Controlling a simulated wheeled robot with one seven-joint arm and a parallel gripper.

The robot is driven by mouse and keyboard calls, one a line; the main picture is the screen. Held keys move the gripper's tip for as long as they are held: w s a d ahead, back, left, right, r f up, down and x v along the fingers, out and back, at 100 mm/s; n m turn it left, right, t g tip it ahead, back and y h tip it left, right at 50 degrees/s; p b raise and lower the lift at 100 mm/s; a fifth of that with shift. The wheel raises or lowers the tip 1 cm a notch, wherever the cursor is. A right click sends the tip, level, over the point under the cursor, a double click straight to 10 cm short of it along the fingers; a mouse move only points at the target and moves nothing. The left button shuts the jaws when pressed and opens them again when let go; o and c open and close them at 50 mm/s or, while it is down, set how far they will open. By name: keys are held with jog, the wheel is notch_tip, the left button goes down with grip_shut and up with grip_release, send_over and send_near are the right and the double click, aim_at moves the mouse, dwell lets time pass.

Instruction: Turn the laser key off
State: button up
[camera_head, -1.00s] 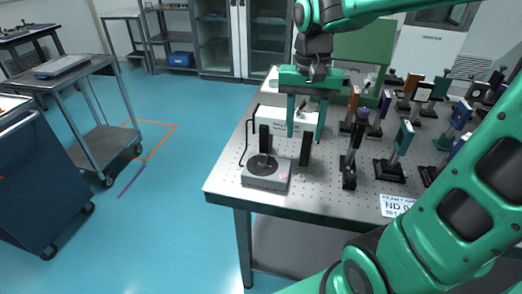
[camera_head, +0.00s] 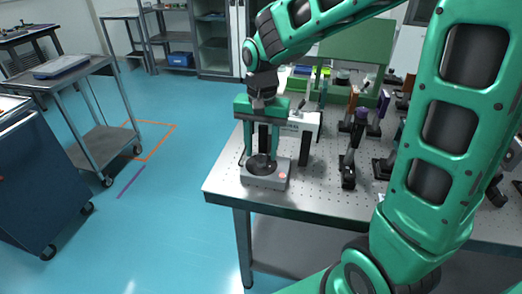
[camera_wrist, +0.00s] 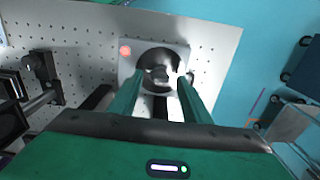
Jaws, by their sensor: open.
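The laser key unit is a small grey box (camera_head: 262,181) with a dark round top and a red spot, at the near left corner of the optical table. In the wrist view the box (camera_wrist: 125,70) lies ahead of my fingers, with the dark round part and a small key-like piece (camera_wrist: 160,74) at its middle. My gripper (camera_head: 260,152) points down just above the box, its green fingers apart on either side of the dark round part. It also shows open in the wrist view (camera_wrist: 160,88). Whether the fingers touch the key cannot be told.
A white laser housing (camera_head: 306,124) on black posts (camera_head: 304,150) stands just behind and right of my gripper. Several optic mounts (camera_head: 350,155) stand on the perforated table (camera_head: 320,190) to the right. A grey cart (camera_head: 100,147) stands on the floor at left.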

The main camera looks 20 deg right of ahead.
jog(key=shift+f, duration=0.6)
jog(key=c, duration=1.1)
jog(key=shift+o, duration=0.3)
jog(key=shift+d, duration=0.15)
